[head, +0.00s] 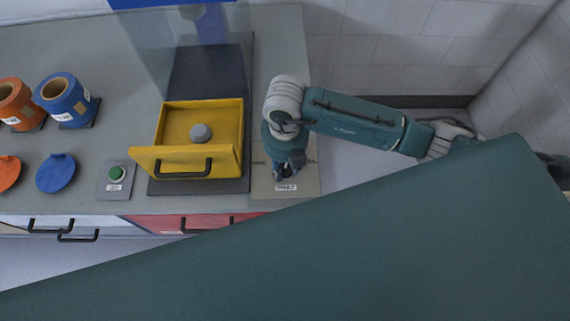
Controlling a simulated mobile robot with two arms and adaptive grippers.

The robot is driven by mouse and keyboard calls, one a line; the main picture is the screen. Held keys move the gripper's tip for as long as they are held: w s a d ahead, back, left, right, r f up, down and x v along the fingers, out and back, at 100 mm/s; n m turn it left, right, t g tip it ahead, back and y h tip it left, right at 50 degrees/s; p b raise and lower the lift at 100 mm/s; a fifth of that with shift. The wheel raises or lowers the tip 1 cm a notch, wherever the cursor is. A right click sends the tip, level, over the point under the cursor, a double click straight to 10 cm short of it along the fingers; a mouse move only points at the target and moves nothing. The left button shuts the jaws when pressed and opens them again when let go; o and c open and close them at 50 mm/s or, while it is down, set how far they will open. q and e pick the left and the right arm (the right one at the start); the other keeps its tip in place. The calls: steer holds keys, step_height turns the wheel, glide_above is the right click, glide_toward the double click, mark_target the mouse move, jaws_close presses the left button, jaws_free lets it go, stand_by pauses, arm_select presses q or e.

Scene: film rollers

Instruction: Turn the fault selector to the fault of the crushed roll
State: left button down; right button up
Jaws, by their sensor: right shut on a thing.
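The fault selector's flat tan panel (262,188) lies at the right end of the grey counter, with a small white label at its front edge. My right gripper (286,172) points down over this panel and is shut on the selector's knob, which its fingers hide. The knob's pointing direction and the panel's markings cannot be read. A blue roll (69,102) and an orange roll (14,106) sit in holders at the left; I cannot tell from here which roll is crushed. My left gripper is not in view.
A yellow open-topped drawer (150,163) with a black handle and a grey round thing (201,133) inside stands left of the gripper. A green button (116,174), a blue disc (56,173) and an orange disc (8,173) are further left. My own teal body covers the lower right.

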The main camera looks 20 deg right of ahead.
mark_target(285, 165)
steer(key=shift+w+d+r, duration=0.1)
steer(key=shift+w+r, duration=0.15)
steer(key=shift+w, duration=0.15)
steer(key=o, duration=1.1)
steer(key=shift+c, duration=0.2)
steer(key=shift+o, duration=0.4)
steer(key=shift+f, duration=0.1)
steer(key=shift+s, duration=0.1)
step_height(285, 165, up, 12)
